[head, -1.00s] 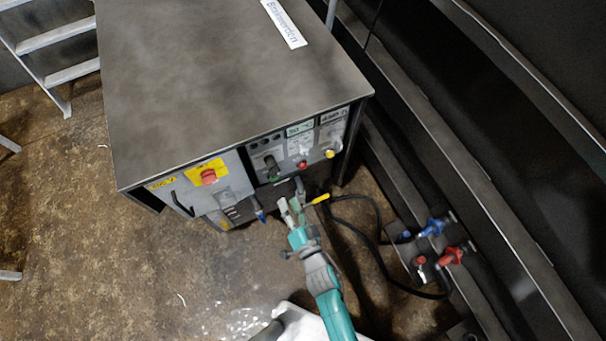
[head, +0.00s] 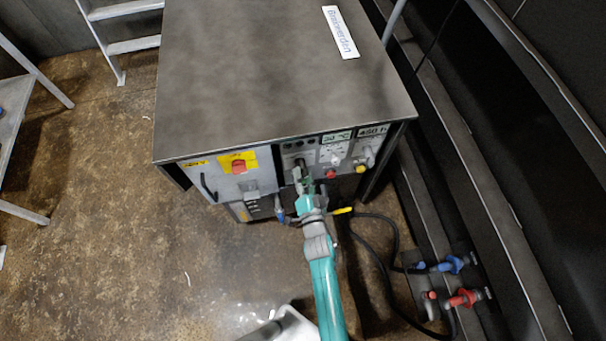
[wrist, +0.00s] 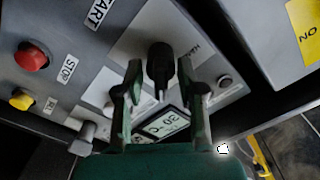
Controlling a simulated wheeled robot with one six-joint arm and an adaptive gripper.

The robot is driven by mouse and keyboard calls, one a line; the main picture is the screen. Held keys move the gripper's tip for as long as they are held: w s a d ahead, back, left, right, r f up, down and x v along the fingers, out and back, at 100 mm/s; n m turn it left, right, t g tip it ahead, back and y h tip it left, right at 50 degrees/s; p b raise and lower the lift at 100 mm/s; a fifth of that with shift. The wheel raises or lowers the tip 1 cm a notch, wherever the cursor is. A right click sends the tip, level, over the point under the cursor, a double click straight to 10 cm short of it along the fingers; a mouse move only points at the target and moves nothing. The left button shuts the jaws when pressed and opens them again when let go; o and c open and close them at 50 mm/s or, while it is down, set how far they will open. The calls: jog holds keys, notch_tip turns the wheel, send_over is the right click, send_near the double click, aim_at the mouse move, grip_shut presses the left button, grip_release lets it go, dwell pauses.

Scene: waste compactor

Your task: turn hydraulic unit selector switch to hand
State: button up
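The hydraulic unit (head: 280,90) is a grey cabinet with a control panel on its front. The selector switch is a black knob (wrist: 161,65) on a light plate in the wrist view, with small print beside it that looks like HAND. In the head view the switch (head: 299,163) is partly hidden by my gripper (head: 303,182). In the wrist view my gripper (wrist: 160,78) is open, one finger on each side of the knob, with visible gaps. I cannot tell how deep the fingertips reach around it.
The wrist view shows a red STOP button (wrist: 31,56), a yellow button (wrist: 21,99) and a display (wrist: 166,122). A red switch on a yellow plate (head: 238,166) is left on the cabinet. Black hoses (head: 385,265) and blue and red valves (head: 462,298) lie at the right.

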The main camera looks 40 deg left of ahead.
jog(key=shift+w+a, duration=0.15)
jog(key=shift+a, duration=0.05)
grip_shut()
